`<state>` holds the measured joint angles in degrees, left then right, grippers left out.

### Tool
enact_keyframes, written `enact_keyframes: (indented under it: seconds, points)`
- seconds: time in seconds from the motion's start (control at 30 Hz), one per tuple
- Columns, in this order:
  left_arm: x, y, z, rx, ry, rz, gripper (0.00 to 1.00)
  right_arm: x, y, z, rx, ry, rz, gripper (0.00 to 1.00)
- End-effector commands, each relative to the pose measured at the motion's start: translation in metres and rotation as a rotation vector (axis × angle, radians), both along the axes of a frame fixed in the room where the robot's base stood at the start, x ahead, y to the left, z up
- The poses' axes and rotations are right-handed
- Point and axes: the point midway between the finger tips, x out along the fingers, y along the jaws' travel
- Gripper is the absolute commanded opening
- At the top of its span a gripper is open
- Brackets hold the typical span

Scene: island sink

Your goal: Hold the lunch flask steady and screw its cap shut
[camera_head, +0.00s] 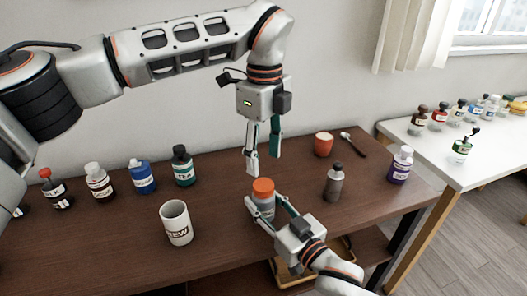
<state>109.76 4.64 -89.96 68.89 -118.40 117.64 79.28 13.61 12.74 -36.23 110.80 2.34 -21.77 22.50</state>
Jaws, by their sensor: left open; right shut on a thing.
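The lunch flask (262,206) stands upright on the brown table, a grey-blue body with an orange cap (263,187) on top. My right gripper (264,218) comes in from the lower right and is shut on the flask's body. My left gripper (262,160) points down just above the cap, with its fingers open and empty. The fingertips look close to the cap, but I cannot tell the exact gap. Whether the cap is fully seated cannot be seen.
A white mug (176,223) stands left of the flask and a grey bottle (333,183) right of it. Several labelled bottles line the back left, including a green one (183,166). An orange cup (323,144), a spoon (351,143) and a purple bottle (399,166) are at the right.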

Motion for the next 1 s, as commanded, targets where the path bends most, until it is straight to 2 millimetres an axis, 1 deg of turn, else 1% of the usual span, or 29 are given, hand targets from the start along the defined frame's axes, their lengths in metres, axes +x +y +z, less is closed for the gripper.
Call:
enact_keyframes:
  seconds: [0.1,0.3,0.4,0.5,0.6,0.7,1.0]
  points:
    - [0.0002,0.0004,0.0009,-0.002,0.001,0.219,0.48,0.0001,-0.0002,0.0000,0.000,0.000,0.000,0.00]
    - [0.0004,0.0008,0.0033,-0.003,0.001,0.580,0.48,0.0001,-0.0002,0.0000,0.000,0.000,0.000,0.00]
    - [0.0005,0.0010,0.0041,-0.004,0.001,0.725,0.48,0.0001,-0.0002,0.0000,0.000,0.000,0.000,0.00]
    - [0.0008,0.0013,0.0048,-0.004,0.000,0.834,0.48,0.0001,-0.0002,0.0001,0.000,0.000,0.000,0.00]
    - [0.0009,0.0014,0.0053,-0.005,0.000,0.903,0.48,0.0001,-0.0002,0.0001,0.000,0.000,0.000,0.00]
    - [0.0008,0.0015,0.0055,-0.005,0.000,0.936,0.48,0.0001,-0.0002,0.0001,0.000,0.000,0.000,0.00]
    - [0.0008,0.0014,0.0054,-0.005,0.000,0.943,0.48,0.0001,-0.0002,0.0001,0.000,0.000,0.000,0.00]
